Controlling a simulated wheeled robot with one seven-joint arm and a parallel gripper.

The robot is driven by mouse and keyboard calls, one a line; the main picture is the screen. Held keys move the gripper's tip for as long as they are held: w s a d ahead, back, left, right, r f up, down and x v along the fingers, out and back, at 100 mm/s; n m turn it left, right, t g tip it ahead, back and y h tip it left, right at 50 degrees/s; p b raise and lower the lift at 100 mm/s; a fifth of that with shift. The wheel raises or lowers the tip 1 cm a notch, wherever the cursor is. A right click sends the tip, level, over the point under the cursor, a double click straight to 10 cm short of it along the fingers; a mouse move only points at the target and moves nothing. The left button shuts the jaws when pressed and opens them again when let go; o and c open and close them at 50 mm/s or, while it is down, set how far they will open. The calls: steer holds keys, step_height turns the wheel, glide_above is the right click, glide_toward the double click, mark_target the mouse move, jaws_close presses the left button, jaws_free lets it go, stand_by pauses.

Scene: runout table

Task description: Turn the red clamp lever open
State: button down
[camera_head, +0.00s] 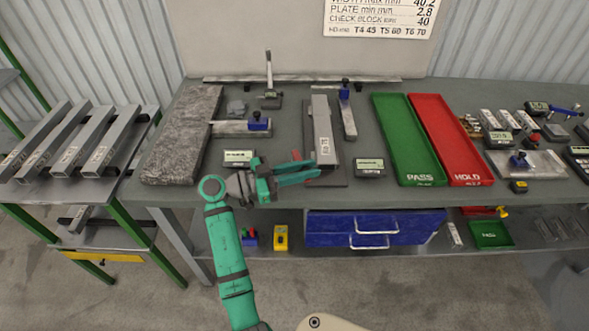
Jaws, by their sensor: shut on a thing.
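A small red piece, which looks like the clamp lever (297,154), shows just above my gripper's fingers, beside a grey metal bar (322,130) on a dark base plate (338,170). Most of the lever is hidden behind the fingers. My gripper (314,170) reaches in from the left at the front of the table, its teal fingers pointing right at the near end of the bar. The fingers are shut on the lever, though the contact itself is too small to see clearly. The lever's angle cannot be told.
A digital readout (369,167) stands right of the base plate and another (239,157) left of it, behind my gripper. A blue-knobbed gauge (346,110) lies right of the bar. A green tray (408,140) and a red tray (450,140) lie further right.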

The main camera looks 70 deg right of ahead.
steer(key=shift+w+f+y, duration=0.1)
steer(key=shift+y, duration=0.2)
steer(key=c, duration=1.6)
jaws_free()
steer(key=shift+o, duration=0.2)
steer(key=shift+w+a, duration=0.1)
steer(key=v, duration=1)
steer(key=shift+w+a+f, duration=0.1)
steer(key=shift+w+a, duration=0.1)
steer(key=shift+w, duration=0.1)
